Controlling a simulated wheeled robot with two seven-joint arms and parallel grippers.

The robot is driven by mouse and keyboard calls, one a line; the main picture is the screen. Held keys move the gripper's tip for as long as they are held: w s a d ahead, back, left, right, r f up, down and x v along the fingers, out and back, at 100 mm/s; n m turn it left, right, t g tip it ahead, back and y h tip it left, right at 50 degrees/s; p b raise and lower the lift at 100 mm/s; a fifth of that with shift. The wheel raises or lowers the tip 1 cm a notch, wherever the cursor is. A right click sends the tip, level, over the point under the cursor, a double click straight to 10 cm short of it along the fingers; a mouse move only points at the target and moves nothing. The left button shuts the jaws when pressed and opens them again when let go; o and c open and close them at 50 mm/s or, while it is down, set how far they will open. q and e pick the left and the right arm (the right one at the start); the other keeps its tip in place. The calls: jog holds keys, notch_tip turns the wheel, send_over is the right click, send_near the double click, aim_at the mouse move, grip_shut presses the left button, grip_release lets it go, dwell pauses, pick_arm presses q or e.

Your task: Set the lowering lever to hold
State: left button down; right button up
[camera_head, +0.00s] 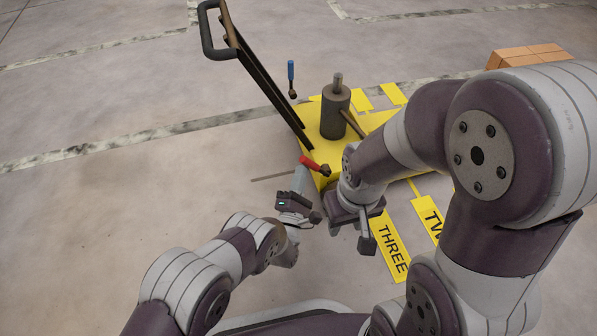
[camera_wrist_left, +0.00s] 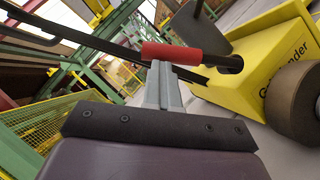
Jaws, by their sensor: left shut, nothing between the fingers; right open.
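A lever with a red grip (camera_head: 310,162) sticks out low at the near left corner of a yellow pallet truck (camera_head: 322,118). My left gripper (camera_head: 301,176) is shut and empty, its fingertips right at the red grip. In the left wrist view the red grip (camera_wrist_left: 185,54) lies across the tips of the closed fingers (camera_wrist_left: 160,75); whether they touch is not clear. A second lever with a blue grip (camera_head: 291,70) stands upright behind the truck's handle bar. My right gripper (camera_head: 351,234) is open and empty, right of the left one. No label shows which lever is for lowering.
The truck's long black handle (camera_head: 262,75) leans up to the left, close to the red lever. A dark cylinder (camera_head: 335,112) stands on the truck. Yellow floor plates, one marked THREE (camera_head: 391,250), lie at right. Brown boxes (camera_head: 525,56) sit behind. Floor at left is clear.

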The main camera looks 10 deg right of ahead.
pick_arm(q)
jog(key=d+r+m+g+p, duration=0.3)
jog(key=d+r+m+p, duration=0.1)
jog(key=d+m+p, duration=0.1)
jog(key=shift+w+d+r+m+g, duration=0.15)
jog(key=shift+d+r+m+g, duration=0.25)
jog(key=shift+m, duration=0.4)
jog(key=shift+d, duration=0.15)
